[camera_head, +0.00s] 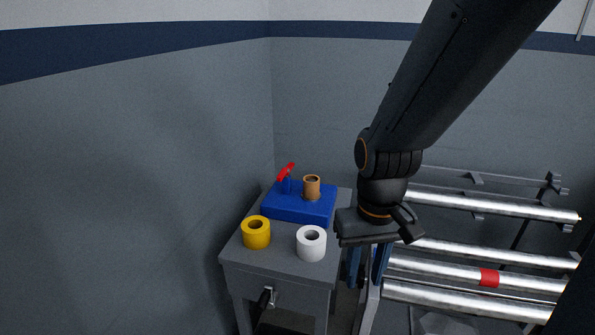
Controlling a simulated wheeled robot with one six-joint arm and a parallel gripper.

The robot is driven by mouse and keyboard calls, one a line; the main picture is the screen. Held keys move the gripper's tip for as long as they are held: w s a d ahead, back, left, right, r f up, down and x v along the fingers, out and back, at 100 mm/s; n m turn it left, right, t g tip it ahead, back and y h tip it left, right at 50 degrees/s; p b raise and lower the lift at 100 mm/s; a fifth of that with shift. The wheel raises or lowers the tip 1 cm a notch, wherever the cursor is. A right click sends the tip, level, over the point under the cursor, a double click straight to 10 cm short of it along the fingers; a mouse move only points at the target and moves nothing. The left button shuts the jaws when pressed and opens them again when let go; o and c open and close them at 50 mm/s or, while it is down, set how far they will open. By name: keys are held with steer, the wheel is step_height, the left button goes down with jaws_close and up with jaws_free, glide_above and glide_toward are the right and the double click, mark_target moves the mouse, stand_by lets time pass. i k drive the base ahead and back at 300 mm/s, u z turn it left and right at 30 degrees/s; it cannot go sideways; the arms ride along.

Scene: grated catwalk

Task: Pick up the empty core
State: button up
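The empty core looks to be the small brown tube (311,189), upright on top of a blue block (296,207). A red lever (286,172) rises from the block's back left. A yellow roll (256,233) and a white roll (311,244) stand in front of the block, each with a hole in its top. My gripper (368,268) points down to the right of the white roll, beyond the grey stand's right edge. Its two blue fingers are apart, with no object visible between them. It is clear of the brown tube, which lies up and to its left.
The grey stand (278,261) has a narrow top, with a bare strip around the rolls. A grey wall (130,190) rises close on the left. Several silver rollers (480,206) run across the right side, one with a red band (489,278).

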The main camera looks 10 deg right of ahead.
mark_target(311, 191)
steer(key=u, duration=1.6)
steer(key=k, duration=0.55)
steer(key=z, duration=1.3)
steer(key=i, duration=0.5)
